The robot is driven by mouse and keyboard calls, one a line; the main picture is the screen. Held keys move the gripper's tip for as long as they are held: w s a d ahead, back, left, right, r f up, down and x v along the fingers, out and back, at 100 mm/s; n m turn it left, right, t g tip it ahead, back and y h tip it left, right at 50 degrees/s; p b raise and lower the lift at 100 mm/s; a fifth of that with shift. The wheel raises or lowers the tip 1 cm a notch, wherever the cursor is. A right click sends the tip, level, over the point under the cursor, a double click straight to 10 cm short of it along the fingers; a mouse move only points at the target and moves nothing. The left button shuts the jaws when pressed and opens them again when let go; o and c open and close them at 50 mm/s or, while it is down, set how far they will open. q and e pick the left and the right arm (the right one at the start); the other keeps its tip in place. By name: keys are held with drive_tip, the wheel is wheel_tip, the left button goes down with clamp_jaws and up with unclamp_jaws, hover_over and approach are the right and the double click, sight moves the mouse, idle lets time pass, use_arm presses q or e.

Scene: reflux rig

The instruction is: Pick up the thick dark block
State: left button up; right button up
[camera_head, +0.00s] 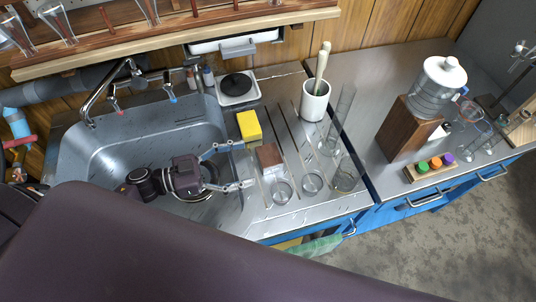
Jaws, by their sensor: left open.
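A thick reddish-brown block (269,157) lies on the steel drainboard right of the sink, just behind a glass beaker. My left gripper (247,165) reaches across the sink from the left. Its two fingers are spread open and empty, with the fingertips just left of the block. The block looks apart from the fingers, though I cannot tell the height gap. My right gripper is not in view.
A yellow sponge (249,125) lies behind the block. Several glass beakers and cylinders, one beaker (281,192) close in front, crowd its right side. A white crucible-like pot (315,101) stands behind. The sink (85,165) is at left.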

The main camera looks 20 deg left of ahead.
sight(269, 154)
use_arm(q)
drive_tip(key=shift+w+f, duration=0.3)
drive_tip(key=shift+f, duration=0.2)
drive_tip(key=shift+w+d, duration=0.15)
drive_tip(key=shift+w, duration=0.15)
drive_tip(key=x, duration=0.7)
drive_tip(key=shift+p, duration=0.4)
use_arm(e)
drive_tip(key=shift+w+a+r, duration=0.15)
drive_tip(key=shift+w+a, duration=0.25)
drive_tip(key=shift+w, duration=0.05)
use_arm(q)
drive_tip(key=shift+c, duration=0.3)
drive_tip(key=c, duration=1.1)
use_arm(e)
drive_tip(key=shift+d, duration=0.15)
use_arm(q)
drive_tip(key=shift+r, duration=0.1)
